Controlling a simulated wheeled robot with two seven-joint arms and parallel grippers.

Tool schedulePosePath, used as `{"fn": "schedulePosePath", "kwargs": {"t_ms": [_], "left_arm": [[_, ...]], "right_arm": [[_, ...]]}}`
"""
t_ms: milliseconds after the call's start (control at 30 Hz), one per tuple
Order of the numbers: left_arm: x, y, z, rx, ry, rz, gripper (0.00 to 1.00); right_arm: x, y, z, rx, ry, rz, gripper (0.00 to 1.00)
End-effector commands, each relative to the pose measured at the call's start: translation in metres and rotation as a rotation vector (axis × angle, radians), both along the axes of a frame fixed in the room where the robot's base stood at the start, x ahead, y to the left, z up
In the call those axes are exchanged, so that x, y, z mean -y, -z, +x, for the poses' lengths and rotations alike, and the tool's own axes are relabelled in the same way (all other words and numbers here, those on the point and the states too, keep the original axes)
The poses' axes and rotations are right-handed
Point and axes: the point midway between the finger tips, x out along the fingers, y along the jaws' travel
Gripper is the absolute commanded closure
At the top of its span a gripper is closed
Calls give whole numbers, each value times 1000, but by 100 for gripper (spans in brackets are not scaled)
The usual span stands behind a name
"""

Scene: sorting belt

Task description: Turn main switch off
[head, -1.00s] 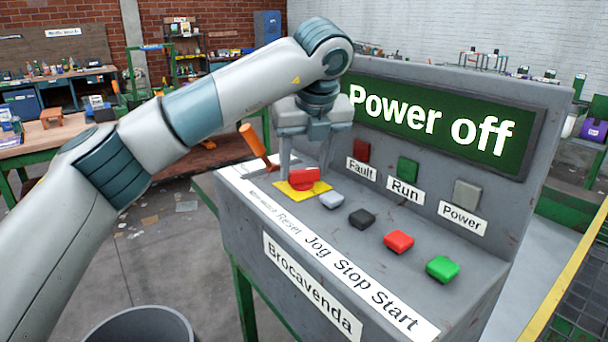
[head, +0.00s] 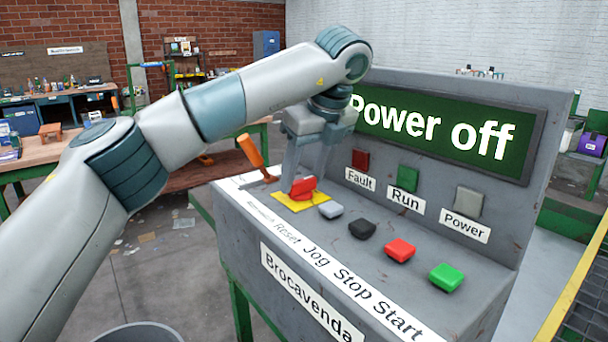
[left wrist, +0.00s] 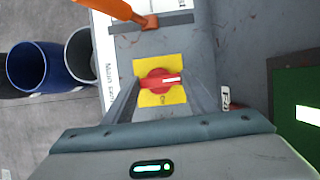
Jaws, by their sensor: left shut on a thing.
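The main switch (head: 303,188) is a red rotary knob on a yellow plate (head: 289,204) at the left end of the grey console. In the left wrist view the red knob (left wrist: 157,80) has its handle lying crosswise, with a white mark pointing right. A "0" shows on the lower part of the yellow plate (left wrist: 157,62). My left gripper (head: 304,182) reaches down from above and is shut on the red knob, one finger at each side. The green display (head: 435,130) reads "Power off". My right gripper is not in view.
An orange-handled lever (head: 252,152) stands just left of the switch. Grey, black, red and green buttons (head: 445,277) line the console to its right. Fault, Run and Power lamps (head: 468,202) sit under the display. A grey bin (head: 140,333) stands on the floor.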

Motion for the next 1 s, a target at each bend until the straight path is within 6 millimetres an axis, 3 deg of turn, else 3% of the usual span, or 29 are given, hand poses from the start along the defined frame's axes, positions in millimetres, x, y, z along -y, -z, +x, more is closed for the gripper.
{"fn": "schedulePosePath", "kwargs": {"t_ms": [100,133,200,667,1000], "left_arm": [[0,-1,0,2,-2,-1,71],[0,-1,0,2,-2,-1,46],[0,-1,0,2,-1,-1,30],[1,-5,-1,1,0,0,30],[11,-45,-14,5,-1,0,30]], "right_arm": [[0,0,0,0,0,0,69],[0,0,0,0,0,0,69],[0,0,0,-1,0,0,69],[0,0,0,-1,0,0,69],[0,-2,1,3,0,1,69]]}}
